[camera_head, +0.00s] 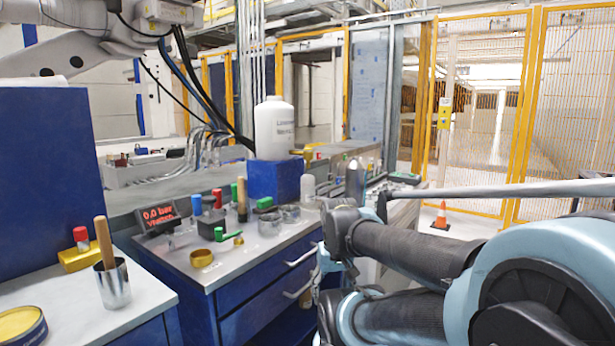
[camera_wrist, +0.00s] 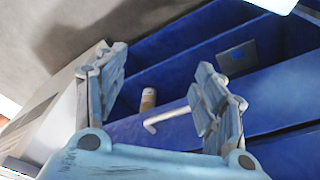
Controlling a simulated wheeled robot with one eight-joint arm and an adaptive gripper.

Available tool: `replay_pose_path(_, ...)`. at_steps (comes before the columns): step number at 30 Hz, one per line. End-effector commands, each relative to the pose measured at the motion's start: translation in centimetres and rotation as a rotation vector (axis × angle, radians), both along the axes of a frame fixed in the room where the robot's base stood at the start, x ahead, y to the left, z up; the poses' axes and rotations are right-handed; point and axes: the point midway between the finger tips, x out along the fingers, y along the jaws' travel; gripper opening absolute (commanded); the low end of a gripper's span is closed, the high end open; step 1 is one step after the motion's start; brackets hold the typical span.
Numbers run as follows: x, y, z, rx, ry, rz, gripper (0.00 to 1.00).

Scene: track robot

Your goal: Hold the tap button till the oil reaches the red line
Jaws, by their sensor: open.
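A white bottle (camera_head: 274,128) with printed lettering stands upright on a blue block (camera_head: 275,180) at the back of the workbench. A small yellow-orange fitting (camera_head: 309,155) shows at its lower right; I cannot tell whether it is the tap. A yellow block (camera_head: 80,256) with a red button-like top stands on the left bench. No oil level or red line can be made out. My gripper (camera_wrist: 165,78) is open and empty in the wrist view, over blue drawers. A drawer handle (camera_wrist: 168,117) and a small pale cylinder (camera_wrist: 148,99) show between its fingers.
A metal cup (camera_head: 113,283) holds a wooden-handled tool. An orange cone (camera_head: 441,216) stands on the floor beyond.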

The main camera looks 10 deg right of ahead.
Motion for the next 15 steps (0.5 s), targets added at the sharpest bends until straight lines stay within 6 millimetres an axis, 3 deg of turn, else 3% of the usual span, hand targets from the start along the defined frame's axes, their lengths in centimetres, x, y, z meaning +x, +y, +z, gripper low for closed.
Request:
replay_pose_path(5, 0.00, 0.00, 0.00, 0.000, 0.000, 0.000, 0.61)
replay_pose_path(13, 0.00, 0.00, 0.00, 0.000, 0.000, 0.000, 0.00)
replay_pose_path(15, 0.00, 0.00, 0.00, 0.000, 0.000, 0.000, 0.00)
